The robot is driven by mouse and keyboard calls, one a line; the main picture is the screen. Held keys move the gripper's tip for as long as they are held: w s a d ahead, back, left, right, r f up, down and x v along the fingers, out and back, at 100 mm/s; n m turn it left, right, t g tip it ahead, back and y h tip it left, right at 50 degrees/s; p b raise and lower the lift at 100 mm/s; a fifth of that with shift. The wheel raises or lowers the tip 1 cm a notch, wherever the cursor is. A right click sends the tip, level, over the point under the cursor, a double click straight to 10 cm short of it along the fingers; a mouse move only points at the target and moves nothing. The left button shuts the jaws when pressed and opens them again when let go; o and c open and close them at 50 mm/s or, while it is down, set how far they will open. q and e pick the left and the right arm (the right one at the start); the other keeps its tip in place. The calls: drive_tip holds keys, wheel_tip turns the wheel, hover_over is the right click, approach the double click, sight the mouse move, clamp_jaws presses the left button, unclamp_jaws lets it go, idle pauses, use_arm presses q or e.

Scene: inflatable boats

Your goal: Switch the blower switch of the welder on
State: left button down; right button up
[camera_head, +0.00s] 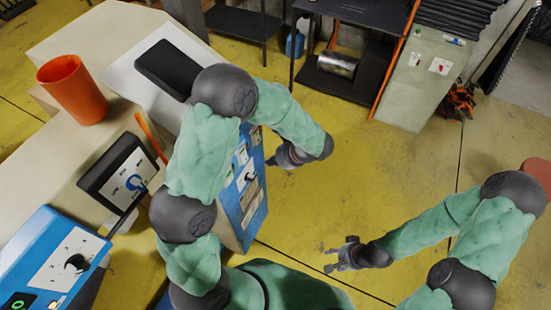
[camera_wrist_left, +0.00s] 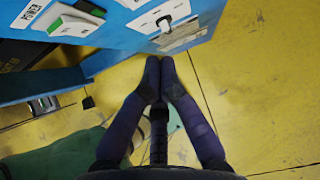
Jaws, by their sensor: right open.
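A blue machine panel (camera_head: 243,200) with several white label plates and a dark knob (camera_head: 249,177) stands in the middle of the head view, partly hidden by my left arm. I cannot tell from the lettering which control is the blower switch. In the left wrist view the panel (camera_wrist_left: 125,52) shows a POWER plate with a green switch (camera_wrist_left: 78,22) and a white plate with a lever or knob (camera_wrist_left: 165,24). My left gripper (camera_head: 288,156) is in front of the panel, fingertips together and empty (camera_wrist_left: 160,66), just below the white plate. My right gripper (camera_head: 335,257) is open and empty over the floor.
Another blue box (camera_head: 50,265) with a dial and green button is at lower left, near a black-framed dial panel (camera_head: 122,175). An orange cup (camera_head: 73,88) stands on the beige surface. A dark shelf (camera_head: 345,75) and pale cabinet (camera_head: 418,80) are behind.

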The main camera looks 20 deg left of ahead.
sight(244, 156)
use_arm(q)
drive_tip(key=a+f, duration=0.4)
drive_tip(key=a, duration=0.3)
drive_tip(key=shift+w+f, duration=0.25)
drive_tip(key=shift+a+f+b, duration=0.2)
drive_tip(key=shift+a+b, duration=0.25)
drive_tip(key=shift+b, duration=0.1)
drive_tip(key=shift+r, duration=0.15)
drive_tip(key=shift+r+p, duration=0.5)
drive_tip(key=shift+r, duration=0.15)
drive_tip(key=shift+d, duration=0.1)
